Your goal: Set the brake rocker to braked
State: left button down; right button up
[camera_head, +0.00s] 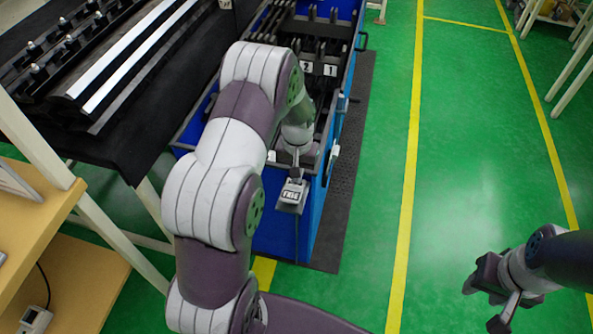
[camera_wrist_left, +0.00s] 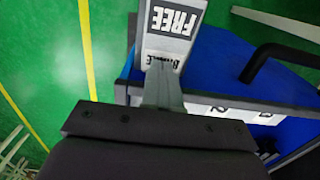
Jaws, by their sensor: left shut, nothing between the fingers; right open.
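The brake rocker (camera_head: 291,193) is a pale grey plate on the near end of the blue cart (camera_head: 273,230). Its FREE lettering shows in the head view. In the left wrist view the rocker (camera_wrist_left: 173,25) shows FREE at its far end and a partly covered second label, seemingly BRAKE, at its near end. My left gripper (camera_head: 295,173) is shut and empty; its fingertips (camera_wrist_left: 163,72) are over that second label. I cannot tell if they touch it or which way the rocker tilts. My right gripper (camera_head: 489,298) is open and empty, over the floor at lower right.
The cart holds upright dark parts and number cards 2 and 1 (camera_head: 330,70). A black handle (camera_wrist_left: 280,60) stands near the rocker. A black-covered table (camera_head: 110,150) is at left, a wooden shelf (camera_head: 85,290) at lower left. Green floor (camera_head: 460,150) is free at right.

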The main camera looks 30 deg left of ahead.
pick_arm(q)
jog(key=shift+f, duration=0.15)
dwell(0.4)
jog(key=r+p, duration=0.2)
jog(key=w+r+p, duration=0.1)
jog(key=r+p, duration=0.1)
jog(key=shift+a+r+p, duration=0.1)
jog(key=shift+r+p, duration=0.2)
jog(key=shift+r, duration=0.1)
notch_tip(320, 180, up, 9)
jog(key=w+b, duration=0.1)
jog(key=w, duration=0.1)
jog(key=shift+a, duration=0.3)
jog(key=shift+w, duration=0.1)
